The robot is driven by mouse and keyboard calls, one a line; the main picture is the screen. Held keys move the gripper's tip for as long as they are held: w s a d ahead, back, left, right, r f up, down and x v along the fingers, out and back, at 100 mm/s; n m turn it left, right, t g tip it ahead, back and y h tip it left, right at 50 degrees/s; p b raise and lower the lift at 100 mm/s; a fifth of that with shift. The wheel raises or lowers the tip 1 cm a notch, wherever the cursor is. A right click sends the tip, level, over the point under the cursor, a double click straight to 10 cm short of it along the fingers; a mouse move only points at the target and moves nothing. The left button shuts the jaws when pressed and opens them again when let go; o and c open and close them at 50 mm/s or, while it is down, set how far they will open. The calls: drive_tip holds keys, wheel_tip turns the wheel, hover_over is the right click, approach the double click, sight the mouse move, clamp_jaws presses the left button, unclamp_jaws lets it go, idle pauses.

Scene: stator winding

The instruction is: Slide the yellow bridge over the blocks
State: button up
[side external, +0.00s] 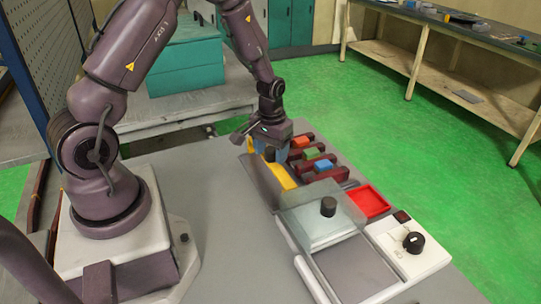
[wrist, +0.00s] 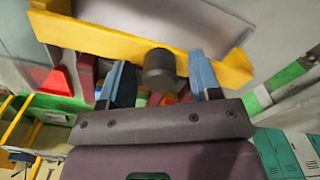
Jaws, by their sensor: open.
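The orange-red block (side external: 300,142), green block (side external: 311,153) and blue block (side external: 323,166) sit in dark red holders. My gripper (side external: 277,151) is open, low at the bridge. In the wrist view its two blue-grey fingers (wrist: 160,64) stand on either side of the knob, with gaps visible. The gripper partly hides the bridge and knob in the side view.
A glass-like clear cover with a black knob (side external: 328,206) stands in front of the blocks. A red tray (side external: 369,201) and a white control box with a black dial (side external: 413,242) lie to its right. The table on the left (side external: 225,215) is bare.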

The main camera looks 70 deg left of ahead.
drive_tip(key=c, duration=0.7)
drive_tip(key=shift+w, duration=5.95)
drive_tip(key=o, duration=0.7)
drive_tip(key=shift+r, duration=0.15)
drive_tip(key=shift+r, duration=2.9)
